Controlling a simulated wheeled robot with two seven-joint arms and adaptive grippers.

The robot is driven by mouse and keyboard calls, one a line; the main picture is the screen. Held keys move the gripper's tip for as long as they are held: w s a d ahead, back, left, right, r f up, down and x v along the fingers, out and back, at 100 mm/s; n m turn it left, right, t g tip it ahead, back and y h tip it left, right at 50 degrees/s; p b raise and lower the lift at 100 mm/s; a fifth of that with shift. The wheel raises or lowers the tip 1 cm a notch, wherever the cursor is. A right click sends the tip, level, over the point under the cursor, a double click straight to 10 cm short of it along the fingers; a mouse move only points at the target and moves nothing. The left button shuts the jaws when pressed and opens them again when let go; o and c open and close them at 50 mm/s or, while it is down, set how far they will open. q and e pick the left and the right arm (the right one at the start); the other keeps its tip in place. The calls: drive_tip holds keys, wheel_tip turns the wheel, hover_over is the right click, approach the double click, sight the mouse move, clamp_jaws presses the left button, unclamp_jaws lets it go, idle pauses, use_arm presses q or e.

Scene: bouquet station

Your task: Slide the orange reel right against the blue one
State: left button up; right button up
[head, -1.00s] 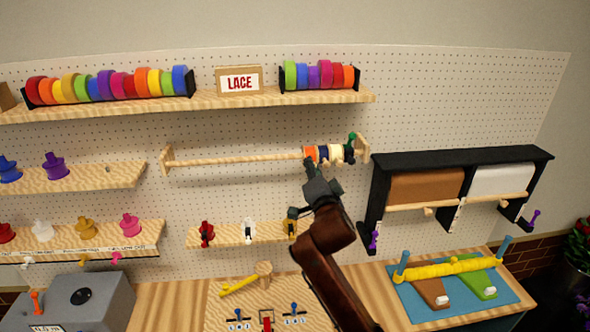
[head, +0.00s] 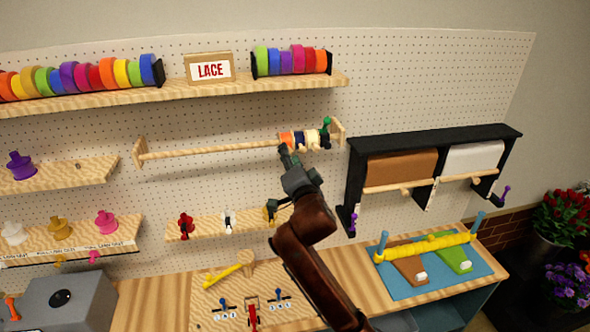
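The orange reel (head: 287,139) hangs on a wooden rod (head: 210,150) near its right end. To its right a dark blue reel (head: 299,141), a cream reel (head: 311,140) and a black reel (head: 323,138) sit close together. Any gap between the orange and blue reels is too small to tell. My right gripper (head: 287,154) is just below the orange reel, its tip at or near the reel's lower edge. Its fingers are too small and dark to show whether they are open or whether they touch the reel. My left gripper is out of view.
A green knob (head: 326,122) and the rod's right end bracket (head: 339,133) stand beyond the reels. A shelf (head: 215,224) with small spools lies below the rod. A black paper-roll rack (head: 430,145) is to the right. The rod's left stretch is bare.

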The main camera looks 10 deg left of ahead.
drive_tip(key=v, duration=1)
